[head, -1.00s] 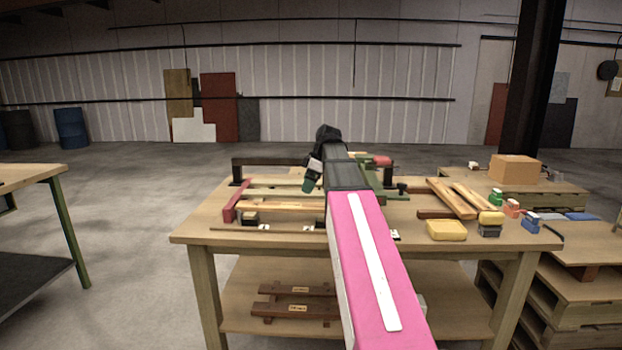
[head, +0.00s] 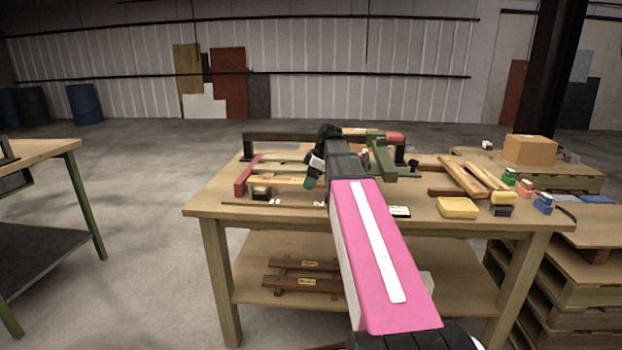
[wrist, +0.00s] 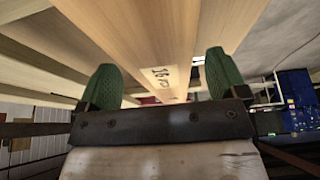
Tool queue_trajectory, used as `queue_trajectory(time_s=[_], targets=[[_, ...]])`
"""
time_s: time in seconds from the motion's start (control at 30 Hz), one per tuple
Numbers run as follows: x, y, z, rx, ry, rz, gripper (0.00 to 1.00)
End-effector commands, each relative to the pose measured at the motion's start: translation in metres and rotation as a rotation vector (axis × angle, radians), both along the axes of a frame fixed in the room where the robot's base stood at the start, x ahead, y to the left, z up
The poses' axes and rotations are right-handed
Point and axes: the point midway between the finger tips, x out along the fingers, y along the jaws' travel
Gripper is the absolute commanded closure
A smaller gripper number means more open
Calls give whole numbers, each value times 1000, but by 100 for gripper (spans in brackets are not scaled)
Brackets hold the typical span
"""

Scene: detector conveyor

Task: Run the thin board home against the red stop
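The red stop (head: 247,177) is a short red bar at the left of the workbench. Pale wooden boards (head: 285,180) lie to its right, their left ends near it. I cannot tell which is the thin board or whether it touches the stop. My gripper (head: 312,177) is over these boards, with one green fingertip visible in the head view. In the wrist view, its two green fingertips (wrist: 163,80) stand wide apart, with a pale board (wrist: 165,40) bearing a dark marking between them. A gap shows beside the left finger; contact at the right is unclear.
A black rail (head: 290,138) runs along the back of the workbench (head: 420,218). A green clamp-like part (head: 381,158) stands right of my arm. Loose boards (head: 470,173), a yellow block (head: 457,207) and small coloured items fill the right side.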

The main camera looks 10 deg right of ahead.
Motion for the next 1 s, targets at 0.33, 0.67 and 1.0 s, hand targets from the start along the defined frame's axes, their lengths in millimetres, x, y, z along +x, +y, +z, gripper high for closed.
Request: queue_trajectory(time_s=[0.33, 0.67, 1.0], targets=[[0, 1, 0, 0, 0, 0, 65], [7, 17, 0, 0, 1, -2, 65], [7, 18, 0, 2, 0, -3, 7]])
